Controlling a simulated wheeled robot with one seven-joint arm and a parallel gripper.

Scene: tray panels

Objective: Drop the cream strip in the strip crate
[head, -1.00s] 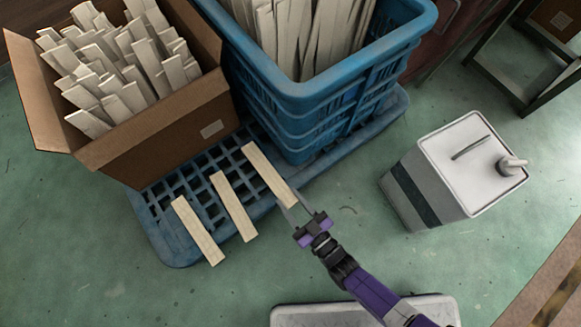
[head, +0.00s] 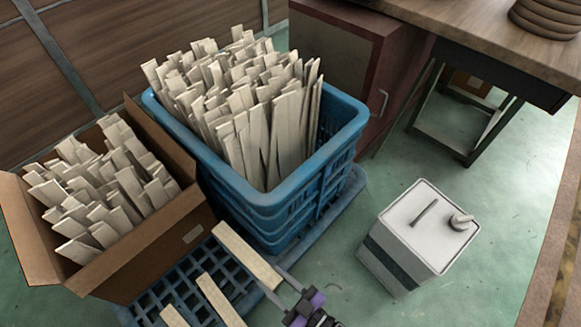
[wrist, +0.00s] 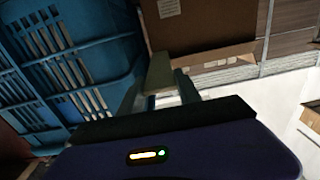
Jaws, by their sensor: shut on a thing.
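My gripper (head: 276,284) is shut on the near end of a cream strip (head: 245,253), low in front of the blue crate. The strip points away toward the gap between the crate and the cardboard box; I cannot tell whether it touches the pallet. In the wrist view the strip (wrist: 159,74) stands out between the fingers (wrist: 166,100). The blue slatted crate (head: 278,195), packed with upright pale strips, stands behind my gripper; its side (wrist: 75,60) fills the left of the wrist view. Two more cream strips, one at the middle (head: 218,300) and one at left (head: 173,317), lie on the pallet.
A cardboard box (head: 150,245), also full of pale strips, stands left of the crate. A blue grid pallet (head: 190,262) lies beneath. A white and grey canister (head: 415,235) stands on the right. Green floor between crate and canister is clear.

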